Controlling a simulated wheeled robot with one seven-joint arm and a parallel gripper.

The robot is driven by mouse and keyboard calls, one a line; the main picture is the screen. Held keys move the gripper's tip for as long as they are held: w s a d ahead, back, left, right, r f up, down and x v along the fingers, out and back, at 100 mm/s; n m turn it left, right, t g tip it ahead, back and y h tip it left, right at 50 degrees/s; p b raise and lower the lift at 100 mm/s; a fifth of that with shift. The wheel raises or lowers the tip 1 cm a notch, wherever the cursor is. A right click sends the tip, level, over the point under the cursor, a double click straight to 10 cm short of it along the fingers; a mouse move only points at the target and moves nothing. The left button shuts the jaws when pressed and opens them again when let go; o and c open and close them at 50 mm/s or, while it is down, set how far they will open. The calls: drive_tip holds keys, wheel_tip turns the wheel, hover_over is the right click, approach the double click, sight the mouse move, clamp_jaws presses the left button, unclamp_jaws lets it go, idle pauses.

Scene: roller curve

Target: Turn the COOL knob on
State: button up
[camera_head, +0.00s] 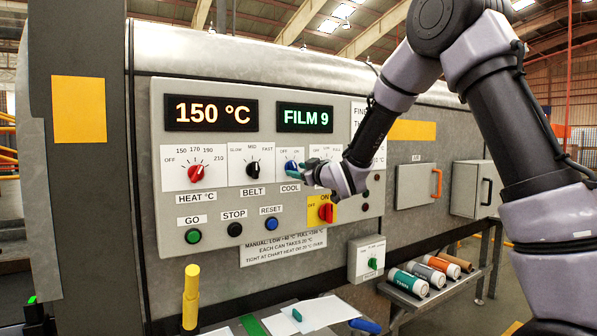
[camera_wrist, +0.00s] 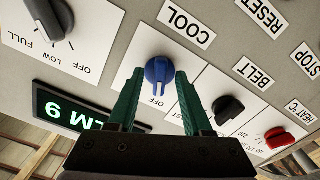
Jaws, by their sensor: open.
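The COOL knob (camera_wrist: 159,70) is blue and sits on a white plate on the machine's panel. In the head view the knob (camera_head: 290,165) is partly covered by my gripper. The wrist view shows the panel upside down; the knob's pointer end appears to face the OFF mark (camera_wrist: 157,102), and the ON mark is hidden there. My gripper (camera_wrist: 158,74) is open, with one green finger on each side of the knob. I cannot tell whether either finger touches it. In the head view my gripper (camera_head: 300,170) reaches the panel from the right.
The black BELT knob (camera_head: 253,167) and red HEAT knob (camera_head: 196,174) are left of COOL. A red switch (camera_head: 326,212) on a yellow plate is just below my gripper. GO, STOP and RESET buttons (camera_head: 270,224) line the lower panel. A rack of rolls (camera_head: 408,282) stands lower right.

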clamp_jaws()
drive_tip(key=shift+m, duration=0.3)
drive_tip(key=m, duration=0.9)
drive_tip(key=shift+a, duration=0.1)
drive_tip(key=shift+s+m, duration=0.1)
drive_tip(key=shift+m, duration=0.2)
idle(0.5)
unclamp_jaws()
